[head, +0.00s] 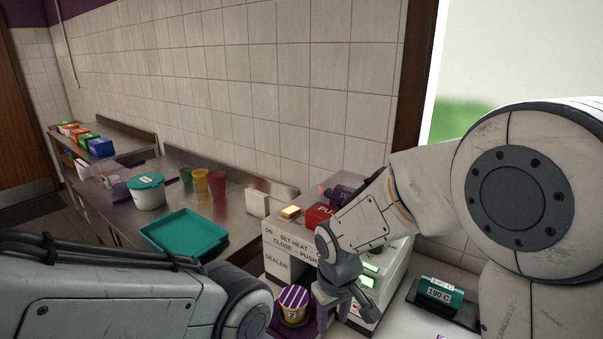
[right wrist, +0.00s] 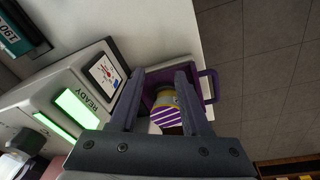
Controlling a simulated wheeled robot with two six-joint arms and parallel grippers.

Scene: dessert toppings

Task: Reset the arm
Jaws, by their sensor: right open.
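My right gripper (head: 345,300) hangs in front of the white sealer machine (head: 277,262), fingers pointing down. It is open, and its spread fingers (right wrist: 159,80) also show in the right wrist view. A yellow cup with a purple-and-white striped lid (head: 293,298) stands just left of the gripper in the head view. In the right wrist view the cup (right wrist: 166,115) shows in the gap between the fingers, with a purple holder (right wrist: 210,86) around it. I see no finger pressing on the cup. My left arm crosses the lower left; its gripper is out of frame.
The sealer has a lit green panel reading READY (right wrist: 77,107) and a red block (head: 319,214) on top. A teal tray (head: 186,233), a white tub with a teal lid (head: 147,190) and coloured cups (head: 217,184) stand on the steel counter. A teal-topped device (head: 441,293) sits at right.

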